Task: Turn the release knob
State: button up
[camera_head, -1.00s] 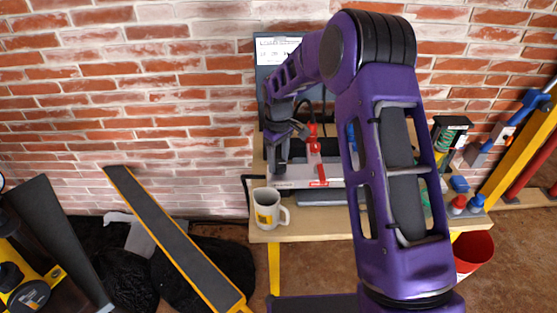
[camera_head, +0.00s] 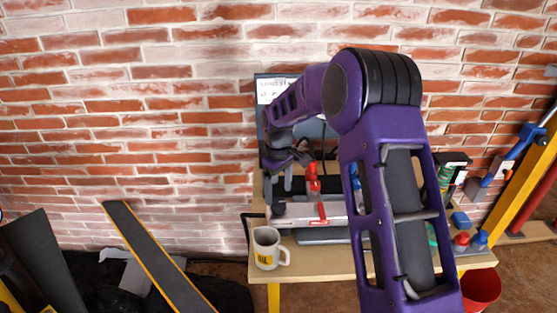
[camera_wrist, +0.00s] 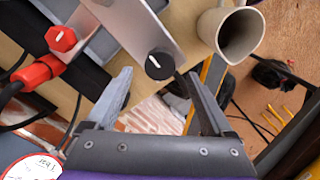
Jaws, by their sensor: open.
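A black round knob (camera_wrist: 160,63) with a white line sits at the end of a pale metal plate (camera_wrist: 138,30) in the wrist view. A red knob (camera_wrist: 61,39) with a white mark is on the unit to its left. Which is the release knob is not labelled. My gripper (camera_wrist: 158,82) is open and empty, its two grey fingers spread to either side of the black knob, seemingly just short of it. In the head view my gripper (camera_head: 277,188) is over the left end of the pale plate (camera_head: 335,212), above the bench.
A white mug (camera_head: 267,248) stands at the bench's front left, close to the plate; it also shows in the wrist view (camera_wrist: 230,35). A red clamp-like part (camera_head: 313,180) is right of my gripper. A monitor (camera_head: 270,88) stands behind.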

aim_at(278, 202)
notch_tip(278, 202, up, 14)
jog(key=shift+p, duration=0.4)
